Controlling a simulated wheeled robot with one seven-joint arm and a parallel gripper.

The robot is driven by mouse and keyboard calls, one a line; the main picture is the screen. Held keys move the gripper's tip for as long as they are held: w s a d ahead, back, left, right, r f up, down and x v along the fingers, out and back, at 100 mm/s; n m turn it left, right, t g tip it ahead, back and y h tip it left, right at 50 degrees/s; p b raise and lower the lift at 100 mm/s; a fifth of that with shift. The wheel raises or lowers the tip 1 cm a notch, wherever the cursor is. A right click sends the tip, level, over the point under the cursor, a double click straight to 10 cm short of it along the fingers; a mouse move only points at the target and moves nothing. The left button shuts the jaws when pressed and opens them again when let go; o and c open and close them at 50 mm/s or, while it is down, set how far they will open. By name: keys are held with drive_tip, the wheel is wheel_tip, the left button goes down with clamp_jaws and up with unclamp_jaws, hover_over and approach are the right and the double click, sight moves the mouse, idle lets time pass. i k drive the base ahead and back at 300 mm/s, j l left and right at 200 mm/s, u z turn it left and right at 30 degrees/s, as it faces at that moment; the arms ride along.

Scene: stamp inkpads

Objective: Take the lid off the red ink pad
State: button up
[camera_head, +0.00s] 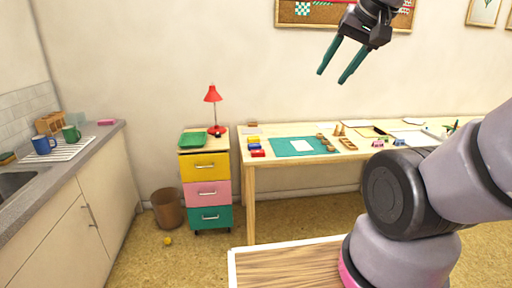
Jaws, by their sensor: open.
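My gripper (334,69) is open and empty. It hangs high in the upper middle of the picture, its two green fingers apart, in front of the wall. The red ink pad (258,153) lies near the front left corner of the wooden table. It is small in this view, and its lid cannot be told apart from its body. A blue pad (254,146) and a yellow pad (253,139) lie in a row behind it. My gripper is well above and away from all of them.
A green mat (278,148) with a white sheet (301,146) lies right of the pads. Several stamps (348,143) stand farther right on the table (260,171). A drawer unit (205,192) with a red lamp (213,96) stands left. My arm covers the right side.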

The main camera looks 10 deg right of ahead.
sight(259, 151)
drive_tip(key=i+j, duration=0.35)
drive_tip(key=i, duration=0.25)
drive_tip(key=i+j, duration=0.35)
drive_tip(key=i, duration=0.25)
drive_tip(key=i+j, duration=0.4)
drive_tip(key=i, duration=0.2)
drive_tip(key=l+z, duration=0.05)
